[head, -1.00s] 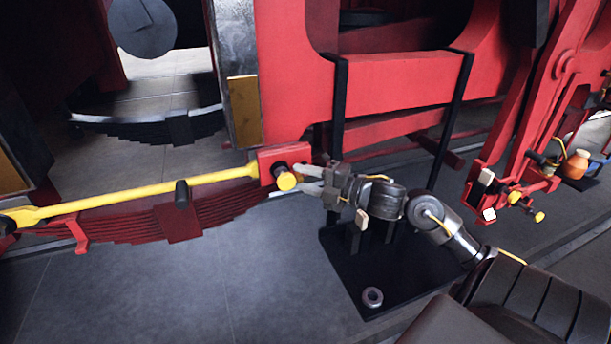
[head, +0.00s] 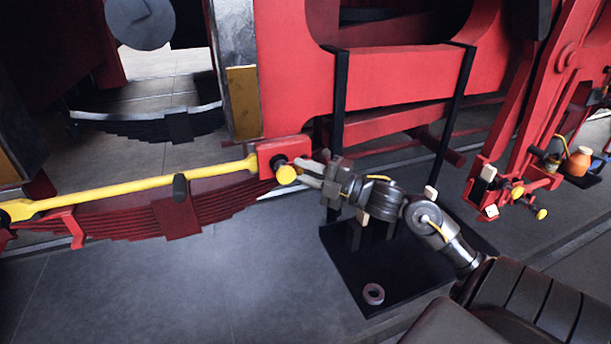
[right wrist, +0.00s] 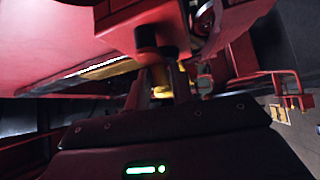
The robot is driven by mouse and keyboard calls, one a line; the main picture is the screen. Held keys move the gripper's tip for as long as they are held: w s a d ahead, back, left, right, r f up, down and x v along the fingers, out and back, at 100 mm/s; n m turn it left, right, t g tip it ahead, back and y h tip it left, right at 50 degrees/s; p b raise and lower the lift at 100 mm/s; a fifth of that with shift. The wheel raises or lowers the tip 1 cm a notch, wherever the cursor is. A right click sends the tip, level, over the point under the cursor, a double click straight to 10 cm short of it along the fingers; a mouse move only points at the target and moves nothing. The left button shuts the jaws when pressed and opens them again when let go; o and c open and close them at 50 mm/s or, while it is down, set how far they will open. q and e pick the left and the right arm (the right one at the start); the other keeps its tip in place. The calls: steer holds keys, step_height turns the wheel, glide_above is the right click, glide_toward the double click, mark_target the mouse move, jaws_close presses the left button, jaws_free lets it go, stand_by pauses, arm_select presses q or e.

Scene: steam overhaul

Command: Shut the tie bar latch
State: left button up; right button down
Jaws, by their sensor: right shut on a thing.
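The yellow tie bar (head: 130,190) runs from the left edge to a red end block (head: 268,155) below the red frame. A dark grip (head: 180,187) stands on the bar. A yellow round knob (head: 287,175) with a black collar sits at the block's right end. My right gripper (head: 303,173) reaches in from the right, its fingers shut on the knob part at the block. In the right wrist view the fingers (right wrist: 173,82) are close together beside the yellow knob (right wrist: 159,78), below a black cylinder (right wrist: 152,38). The exact contact is partly hidden. My left gripper is out of view.
A black stand (head: 345,265) with uprights and a loose metal ring (head: 373,294) is below my right arm. A red leaf spring (head: 180,218) lies under the bar. Red linkage with yellow knobs and an orange jar (head: 577,163) are at right. Floor at front left is clear.

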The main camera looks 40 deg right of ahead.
steer(key=c, duration=1.4)
jaws_free()
steer(key=shift+o, duration=0.2)
steer(key=shift+s+d+f, duration=0.15)
steer(key=shift+s, duration=0.1)
steer(key=b+v, duration=0.4)
steer(key=v, duration=0.6)
steer(key=shift+s+d, duration=0.1)
